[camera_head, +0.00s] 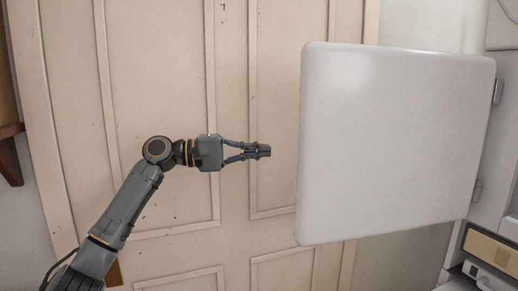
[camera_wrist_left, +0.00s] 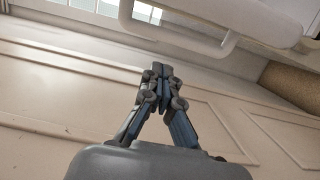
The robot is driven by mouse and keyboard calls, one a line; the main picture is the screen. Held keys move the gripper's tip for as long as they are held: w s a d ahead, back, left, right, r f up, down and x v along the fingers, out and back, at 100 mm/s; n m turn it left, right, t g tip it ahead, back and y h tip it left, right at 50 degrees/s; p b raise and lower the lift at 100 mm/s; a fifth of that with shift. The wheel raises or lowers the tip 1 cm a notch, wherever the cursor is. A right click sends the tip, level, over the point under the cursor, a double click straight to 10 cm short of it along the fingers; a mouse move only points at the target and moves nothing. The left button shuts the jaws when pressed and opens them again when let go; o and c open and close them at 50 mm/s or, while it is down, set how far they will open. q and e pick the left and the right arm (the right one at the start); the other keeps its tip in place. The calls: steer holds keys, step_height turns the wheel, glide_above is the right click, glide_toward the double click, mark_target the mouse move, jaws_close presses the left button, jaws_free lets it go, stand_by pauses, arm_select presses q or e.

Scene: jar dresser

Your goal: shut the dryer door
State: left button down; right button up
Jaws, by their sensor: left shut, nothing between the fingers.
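The dryer door (camera_head: 395,145) is a white, rounded square panel on the right of the head view. It stands open, swung out from its hinges at its right edge. My left gripper (camera_head: 264,150) is shut and empty. It is to the left of the door's free edge, with a gap between them in the picture. In the left wrist view the shut fingers (camera_wrist_left: 160,75) point up, and a white panel with a handle-like bar (camera_wrist_left: 200,45) crosses the top. My right gripper is in neither view.
A cream panelled door (camera_head: 160,80) fills the background behind my left arm. The white appliance body (camera_head: 500,165) is at the right edge, with a beige and grey panel (camera_head: 490,250) low in the corner. A brown wooden bracket (camera_head: 10,155) is at the far left.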

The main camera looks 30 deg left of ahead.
arm_select(q)
steer(key=p+x, duration=0.2)
steer(key=x, duration=0.6)
steer(key=shift+w, duration=0.15)
